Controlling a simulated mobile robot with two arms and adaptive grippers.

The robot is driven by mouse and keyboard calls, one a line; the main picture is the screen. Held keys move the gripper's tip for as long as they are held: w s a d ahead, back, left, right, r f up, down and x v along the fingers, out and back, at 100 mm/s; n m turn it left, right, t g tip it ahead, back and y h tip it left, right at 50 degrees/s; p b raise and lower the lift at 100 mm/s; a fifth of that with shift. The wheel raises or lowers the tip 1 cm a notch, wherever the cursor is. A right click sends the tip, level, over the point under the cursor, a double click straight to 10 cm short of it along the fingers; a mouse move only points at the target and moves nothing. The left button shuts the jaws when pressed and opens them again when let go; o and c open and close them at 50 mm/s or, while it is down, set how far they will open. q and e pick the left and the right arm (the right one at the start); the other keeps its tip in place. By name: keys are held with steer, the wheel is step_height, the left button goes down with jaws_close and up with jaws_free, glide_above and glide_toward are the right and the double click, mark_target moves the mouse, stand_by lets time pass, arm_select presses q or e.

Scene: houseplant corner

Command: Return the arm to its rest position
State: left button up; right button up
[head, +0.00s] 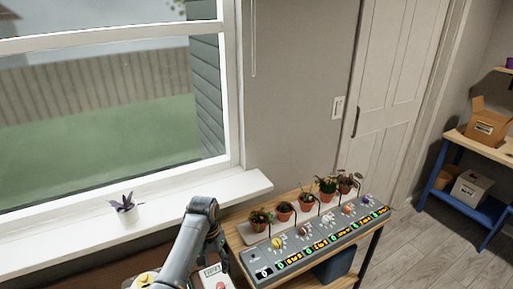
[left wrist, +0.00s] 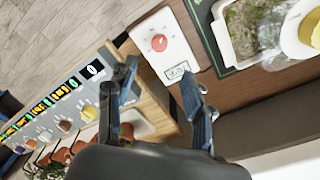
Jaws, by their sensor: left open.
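My left arm (head: 190,243) rises from the bottom of the head view, bends at a grey joint and points down by the left end of the plant bench. My left gripper (left wrist: 163,98) shows in the left wrist view with its two dark fingers spread wide and nothing between them. Its fingertips appear above the gap between a grey control panel (left wrist: 62,108) and a white device with a red knob and small display (left wrist: 165,20). The white device also shows in the head view (head: 211,270), partly behind my arm. My right gripper is not in view.
The control panel (head: 262,262) has several knobs and lit displays, with potted plants (head: 306,202) behind it. A purple-leaved plant (head: 126,207) stands on the windowsill (head: 60,232). Shelves with boxes (head: 487,125) stand far right; floor between is clear.

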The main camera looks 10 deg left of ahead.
arm_select(q)
steer(key=s+a+f+t, duration=0.1)
steer(key=s+f, duration=0.2)
steer(key=s, duration=0.5)
steer(key=s+a+f+t, duration=0.1)
steer(key=s+f, duration=0.2)
steer(key=s, duration=0.4)
steer(key=s+r+n+t, duration=0.1)
steer(key=s+r, duration=0.3)
steer(key=s, duration=0.5)
steer(key=s+r+t, duration=0.1)
steer(key=s+r, duration=0.3)
steer(key=s, duration=0.5)
step_height(320, 180, down, 30)
steer(key=s+g+b, duration=0.2)
steer(key=b, duration=0.1)
steer(key=s+a+f+g+b, duration=0.1)
steer(key=s+a+f+b, duration=0.1)
steer(key=s+f, duration=1.4)
steer(key=shift+a+f, duration=0.6)
steer(key=shift+a, duration=0.1)
